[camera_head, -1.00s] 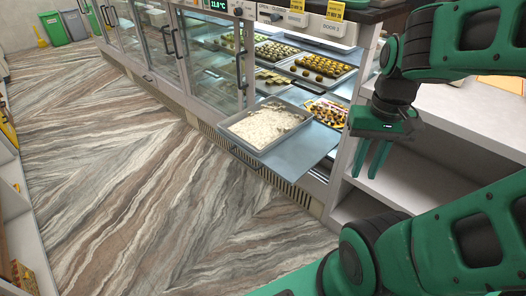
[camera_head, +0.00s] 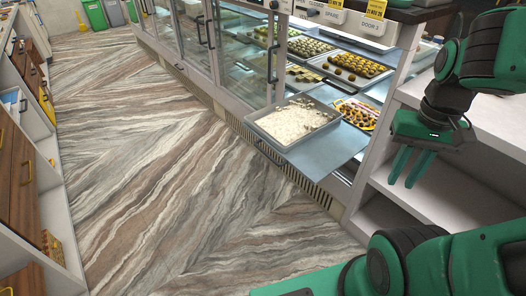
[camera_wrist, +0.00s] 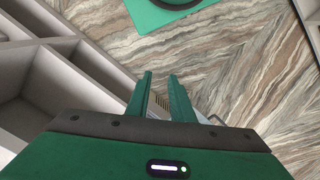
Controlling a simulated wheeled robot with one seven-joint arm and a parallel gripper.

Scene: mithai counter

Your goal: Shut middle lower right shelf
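In the head view a display case has a lower right shelf (camera_head: 322,158) pulled out past the case front. A metal tray (camera_head: 325,137) of white sweets stands on its left part, and an assorted tray of sweets (camera_head: 357,114) sits behind it on the right. My gripper (camera_head: 409,167) hangs to the right of the shelf, in front of the white open shelving, apart from the pulled-out shelf and empty. In the wrist view my gripper (camera_wrist: 158,98) shows two green fingers with a gap between them. The pulled-out shelf is not clearly visible there.
Glass doors with dark handles (camera_head: 272,50) stand left of the shelf. White shelving (camera_head: 440,190) stands at right. Wooden drawers (camera_head: 22,175) line the left side. The patterned floor (camera_head: 190,170) between is clear.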

